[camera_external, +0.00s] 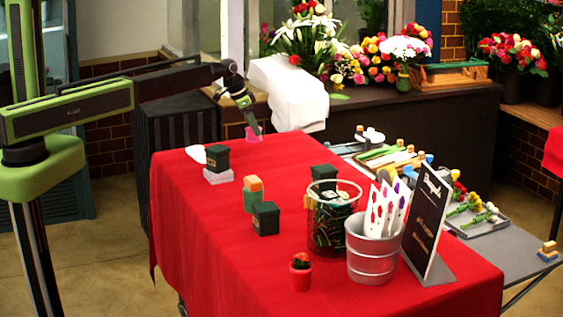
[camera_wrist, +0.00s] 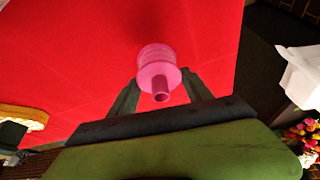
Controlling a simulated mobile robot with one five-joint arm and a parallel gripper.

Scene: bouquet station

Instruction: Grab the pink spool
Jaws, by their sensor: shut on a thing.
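The pink spool (camera_wrist: 158,70) is between the two fingers of my gripper (camera_wrist: 160,88) in the wrist view. The gripper is shut on it. In the external view the spool (camera_external: 253,134) is a small pink shape at the far left end of the red-covered table (camera_external: 215,235), near the table's back edge. My gripper (camera_external: 255,127) comes down on it from above, slightly tilted. Whether the spool touches the cloth is hard to tell.
A dark green box on a white block (camera_external: 218,176) stands left of the gripper, with a white piece (camera_external: 196,153) beside it. Green and orange blocks, a wire basket (camera_external: 333,215), a metal bucket (camera_external: 372,255) and a black sign (camera_external: 425,225) stand nearer. White cloth (camera_external: 290,90) lies behind.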

